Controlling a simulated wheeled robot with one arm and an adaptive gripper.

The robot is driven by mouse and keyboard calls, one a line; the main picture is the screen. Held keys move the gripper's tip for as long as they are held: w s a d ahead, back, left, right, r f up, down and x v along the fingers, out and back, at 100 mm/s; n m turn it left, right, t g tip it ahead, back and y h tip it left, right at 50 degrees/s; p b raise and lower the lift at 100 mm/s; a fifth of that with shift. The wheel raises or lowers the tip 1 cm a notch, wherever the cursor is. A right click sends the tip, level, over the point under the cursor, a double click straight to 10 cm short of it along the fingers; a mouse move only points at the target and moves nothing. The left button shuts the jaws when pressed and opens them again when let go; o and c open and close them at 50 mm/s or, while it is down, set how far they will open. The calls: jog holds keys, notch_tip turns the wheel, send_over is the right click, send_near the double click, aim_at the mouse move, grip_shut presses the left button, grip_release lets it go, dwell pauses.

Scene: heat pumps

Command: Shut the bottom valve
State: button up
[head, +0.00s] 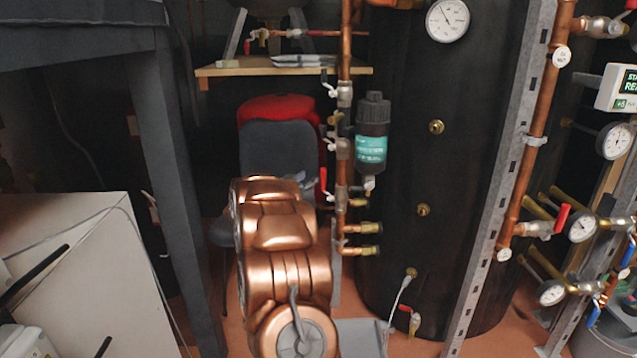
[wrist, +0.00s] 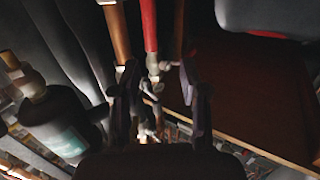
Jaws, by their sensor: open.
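A vertical copper pipe (head: 345,60) carries an upper valve (head: 344,94) and a lower valve (head: 341,148), each with a pale lever. A small red handle (head: 323,180) shows below them, beside the pipe. I cannot tell which of these is the bottom valve. In the wrist view, my gripper (wrist: 158,98) is open, with one dark finger on each side. Valve parts and pipes (wrist: 150,88) show between and beyond the fingers, and I cannot tell whether they touch. In the head view my copper-coloured arm hides most of the gripper.
A black canister with a teal label (head: 372,140) hangs right of the pipe; it also shows in the wrist view (wrist: 55,120). A large black tank (head: 465,150) stands behind. A wooden shelf (head: 225,70) is above. A drain tap (head: 413,322) sits low on the tank.

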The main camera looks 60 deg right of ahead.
aim_at(322, 172)
jog(key=shift+g, duration=0.3)
jog(key=d, duration=0.2)
jog(key=d+b, duration=0.1)
jog(key=d, duration=0.3)
jog(key=shift+s+d+f+b, duration=0.15)
jog(key=shift+s+f+b, duration=0.1)
jog(key=shift+f+b, duration=0.1)
jog(key=shift+w+d+r, duration=0.15)
jog(key=shift+d+r, duration=0.05)
jog(key=shift+d, duration=0.85)
grip_shut()
